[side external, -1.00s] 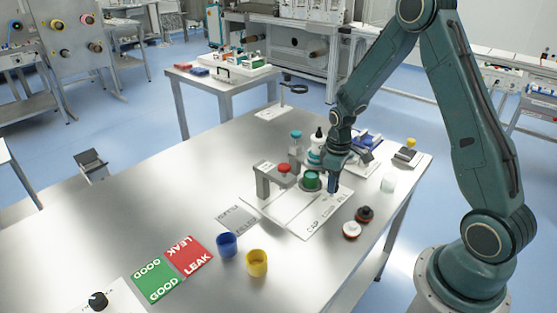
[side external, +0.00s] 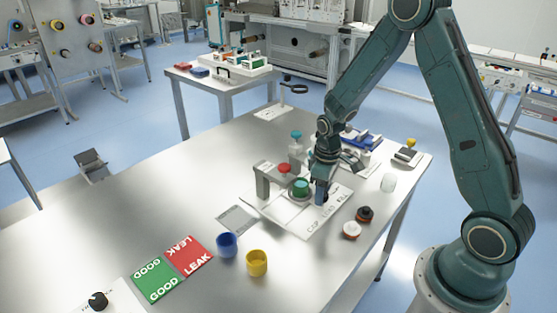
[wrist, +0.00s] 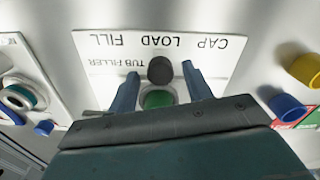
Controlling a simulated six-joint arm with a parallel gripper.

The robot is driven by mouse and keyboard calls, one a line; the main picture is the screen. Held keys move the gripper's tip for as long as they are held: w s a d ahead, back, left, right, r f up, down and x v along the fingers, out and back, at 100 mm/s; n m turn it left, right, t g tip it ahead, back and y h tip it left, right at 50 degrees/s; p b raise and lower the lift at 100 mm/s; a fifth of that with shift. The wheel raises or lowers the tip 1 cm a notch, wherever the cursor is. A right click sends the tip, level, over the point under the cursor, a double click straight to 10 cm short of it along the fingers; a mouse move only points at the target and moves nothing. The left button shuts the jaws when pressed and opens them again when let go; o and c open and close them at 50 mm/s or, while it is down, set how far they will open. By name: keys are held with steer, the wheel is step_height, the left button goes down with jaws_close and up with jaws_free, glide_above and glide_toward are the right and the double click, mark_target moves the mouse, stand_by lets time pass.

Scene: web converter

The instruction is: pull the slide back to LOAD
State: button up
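The tub filler plate (side external: 328,205) lies on the steel table, printed CAP, LOAD and FILL along one edge. A green tub (side external: 301,187) sits in the slide's holder, just right of the grey stand with the red top (side external: 284,168). In the wrist view the slide's dark round knob (wrist: 160,70) lines up with the word LOAD (wrist: 161,41), and the green tub (wrist: 157,99) is behind it. My gripper (wrist: 161,69) has its two blue fingers on either side of the knob, with a visible gap on each side. In the side view my gripper (side external: 321,200) hides the knob.
A blue cup (side external: 227,244) and a yellow cup (side external: 257,263) stand at the front, near the green GOOD and red LEAK cards (side external: 187,256). The left of the table is mostly clear.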

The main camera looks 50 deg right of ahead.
step_height(320, 180, up, 14)
stand_by(1.0)
steer(key=s+a+r+m+t, duration=0.1)
steer(key=s+a+r+t, duration=0.1)
steer(key=s, duration=0.4)
steer(key=s+a+r+m+t, duration=0.1)
steer(key=s+a+r, duration=0.3)
steer(key=s+r, duration=0.2)
steer(key=s+a+r+m+t, duration=0.1)
steer(key=s+a+r+t, duration=0.1)
steer(key=s+r, duration=0.3)
steer(key=shift+s+a+t, duration=0.3)
steer(key=shift+s+a, duration=0.2)
steer(key=shift+s, duration=0.75)
